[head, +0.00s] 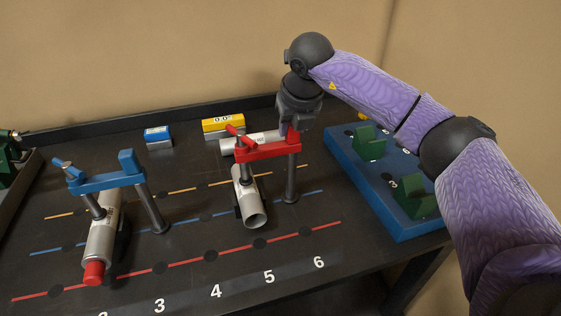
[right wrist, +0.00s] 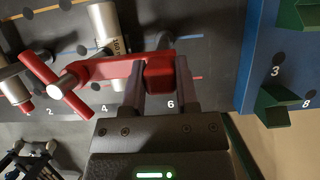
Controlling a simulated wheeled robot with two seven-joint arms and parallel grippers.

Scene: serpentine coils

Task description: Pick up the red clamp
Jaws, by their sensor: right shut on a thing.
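The red clamp (head: 268,151) has a red bar, a red T-handle on a grey screw at its left end and a dark post at its right end. The post appears to stand on the table; its foot contact is hard to judge. A grey tube (head: 248,200) lies below the screw end. My right gripper (head: 293,131) comes down from above on the bar's right end. In the right wrist view, the fingers (right wrist: 160,90) are shut on the red block at the end of the clamp (right wrist: 110,70). My left gripper is not in view.
A blue clamp (head: 105,182) stands over a red-capped tube (head: 100,240) at left. A blue board (head: 370,190) with green blocks is at right. Blue (head: 158,135) and yellow (head: 223,122) labelled blocks and another grey tube (head: 262,139) lie behind.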

